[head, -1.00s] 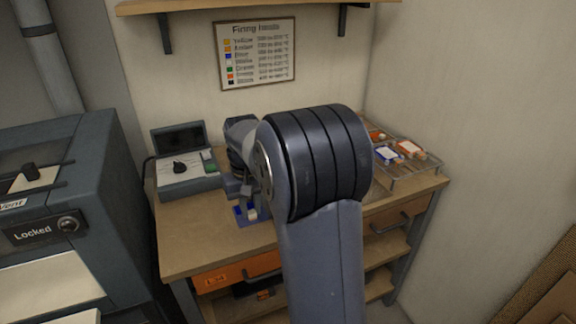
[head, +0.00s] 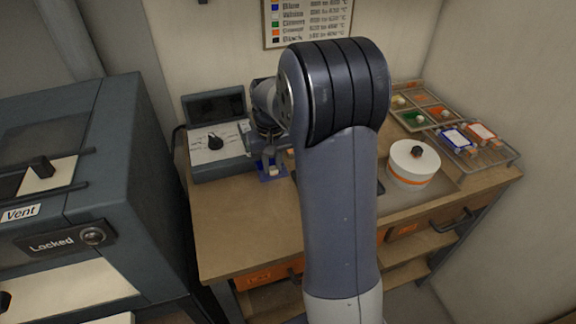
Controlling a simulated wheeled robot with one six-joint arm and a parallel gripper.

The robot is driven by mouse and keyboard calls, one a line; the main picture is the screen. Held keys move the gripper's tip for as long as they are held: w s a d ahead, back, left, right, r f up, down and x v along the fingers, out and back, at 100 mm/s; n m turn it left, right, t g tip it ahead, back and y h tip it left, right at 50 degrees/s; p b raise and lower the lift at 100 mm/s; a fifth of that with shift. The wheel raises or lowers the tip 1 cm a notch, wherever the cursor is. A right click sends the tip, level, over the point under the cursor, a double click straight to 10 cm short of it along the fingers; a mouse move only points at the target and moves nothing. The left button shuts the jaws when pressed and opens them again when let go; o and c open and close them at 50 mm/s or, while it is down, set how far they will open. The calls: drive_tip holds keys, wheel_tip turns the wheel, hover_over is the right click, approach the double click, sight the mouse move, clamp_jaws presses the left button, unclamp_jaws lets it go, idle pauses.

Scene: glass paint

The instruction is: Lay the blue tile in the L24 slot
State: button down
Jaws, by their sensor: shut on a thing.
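My gripper (head: 270,162) is over the bench, just right of the grey control box, partly hidden by my own arm. It is shut on a small blue tile (head: 264,177) with a pale part on top. The tile is low, at or just above the bench top; I cannot tell whether it touches. I cannot make out a slot marked L24.
The control box (head: 218,155) stands at the bench's back left. A white lidded jar (head: 413,168) with an orange band stands right of my arm. A locked kiln (head: 70,170) stands left.

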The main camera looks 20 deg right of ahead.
sight(273, 166)
drive_tip(key=shift+f, duration=2.65)
drive_tip(key=c, duration=1.3)
unclamp_jaws()
drive_tip(key=shift+f, duration=0.1)
wheel_tip(273, 166, up, 12)
drive_tip(key=shift+r, duration=0.15)
